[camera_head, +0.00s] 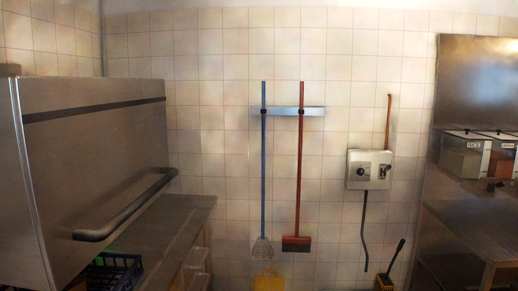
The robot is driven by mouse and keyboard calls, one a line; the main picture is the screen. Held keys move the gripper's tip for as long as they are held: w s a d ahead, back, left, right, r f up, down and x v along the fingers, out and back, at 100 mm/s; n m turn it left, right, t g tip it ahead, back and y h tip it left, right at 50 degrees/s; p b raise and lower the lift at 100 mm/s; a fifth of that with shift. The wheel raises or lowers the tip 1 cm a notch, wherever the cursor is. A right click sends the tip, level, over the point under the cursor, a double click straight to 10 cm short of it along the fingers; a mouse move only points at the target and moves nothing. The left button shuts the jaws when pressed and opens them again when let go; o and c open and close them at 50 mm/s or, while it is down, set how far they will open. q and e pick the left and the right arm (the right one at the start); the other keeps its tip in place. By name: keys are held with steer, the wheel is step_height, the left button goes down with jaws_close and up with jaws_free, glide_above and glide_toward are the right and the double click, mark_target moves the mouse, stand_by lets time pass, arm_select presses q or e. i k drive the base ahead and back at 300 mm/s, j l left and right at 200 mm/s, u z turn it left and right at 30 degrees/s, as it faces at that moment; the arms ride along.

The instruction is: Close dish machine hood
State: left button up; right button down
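The dish machine hood (95,135) is a large stainless steel box at the left of the head view. A dark strip runs across its upper face. Its bar handle (125,207) slants along the lower part of the face. A dark dish rack (112,272) shows below the hood's lower edge, with something green beside it, so there seems to be a gap under the hood. How far the hood stands up cannot be told fully, as its lower left is cut off by the frame. Neither of my grippers is in view.
A metal counter (165,235) extends right of the hood. A blue mop (263,160) and a red squeegee (299,170) hang on the tiled wall. A control box (369,170) is mounted right of them. Steel shelving with bins (465,155) stands at the right.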

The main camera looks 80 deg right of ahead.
mark_target(82, 159)
steer(key=z, duration=2)
